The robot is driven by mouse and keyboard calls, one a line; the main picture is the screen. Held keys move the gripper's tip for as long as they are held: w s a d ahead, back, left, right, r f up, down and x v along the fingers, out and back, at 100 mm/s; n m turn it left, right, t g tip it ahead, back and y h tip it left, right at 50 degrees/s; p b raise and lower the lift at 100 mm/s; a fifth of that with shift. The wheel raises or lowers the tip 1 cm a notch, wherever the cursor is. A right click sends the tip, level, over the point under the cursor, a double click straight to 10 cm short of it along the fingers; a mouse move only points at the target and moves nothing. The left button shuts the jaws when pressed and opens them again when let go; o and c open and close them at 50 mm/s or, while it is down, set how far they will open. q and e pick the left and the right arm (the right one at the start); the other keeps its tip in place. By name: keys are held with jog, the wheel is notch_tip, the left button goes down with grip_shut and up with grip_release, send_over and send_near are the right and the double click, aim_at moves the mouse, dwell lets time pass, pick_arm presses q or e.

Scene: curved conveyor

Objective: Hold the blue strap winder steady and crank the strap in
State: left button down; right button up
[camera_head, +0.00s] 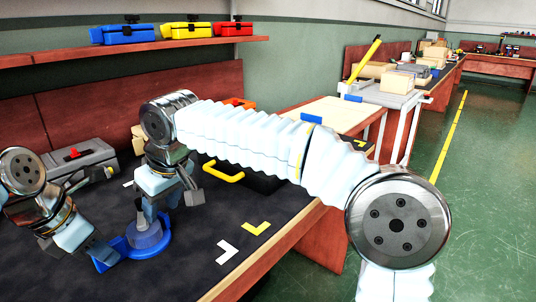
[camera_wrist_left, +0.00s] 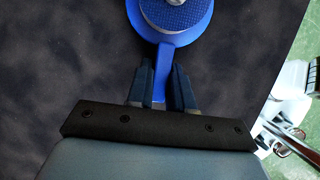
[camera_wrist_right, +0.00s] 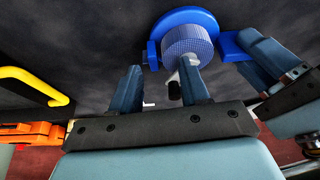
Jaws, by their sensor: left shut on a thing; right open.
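The blue strap winder (camera_head: 167,244) stands on the dark mat, its round base under a ridged grey-blue drum (camera_wrist_right: 188,42). My left gripper (camera_wrist_left: 161,64) is shut on the winder's flat blue handle (camera_wrist_left: 159,82); in the head view the left gripper (camera_head: 103,256) is at the winder's left side. My right gripper (camera_wrist_right: 160,68) is open just above the winder; in the head view it (camera_head: 165,205) points down. The crank's dark knob (camera_wrist_right: 174,91) shows between the right fingers, close to the right-hand one. I cannot tell whether they touch. Any loose strap is not discernible.
A grey toolbox (camera_head: 85,156) with a red handle stands behind my left arm. A black case with a yellow handle (camera_head: 222,172) lies behind the right arm. White (camera_head: 227,251) and yellow (camera_head: 257,228) corner marks lie on clear mat right of the winder, near the table edge.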

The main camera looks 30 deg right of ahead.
jog(key=s+m+h, duration=0.1)
jog(key=m, duration=0.1)
jog(key=shift+s+a+m, duration=0.1)
jog(key=shift+a+m, duration=0.05)
jog(key=shift+m, duration=0.15)
jog(key=m, duration=0.2)
jog(key=s+a+m+h, duration=0.1)
jog(key=m, duration=0.1)
jog(key=shift+s+t+h, duration=0.15)
jog(key=shift+t+h, duration=0.15)
jog(key=s+r+m, duration=0.1)
jog(key=s+r, duration=0.3)
jog(key=r, duration=0.7)
jog(key=w+d+f+m, duration=0.2)
jog(key=d+m, duration=0.4)
jog(key=d, duration=0.3)
jog(key=w+d+f+m+g+y, duration=0.1)
jog(key=w+d+f+m, duration=0.1)
jog(key=d+m, duration=0.3)
jog(key=w+d+f+m+y, duration=0.1)
jog(key=w+d+f+m, duration=0.2)
jog(key=d, duration=1.1)
jog(key=m, duration=0.3)
jog(key=shift+m+g, duration=0.3)
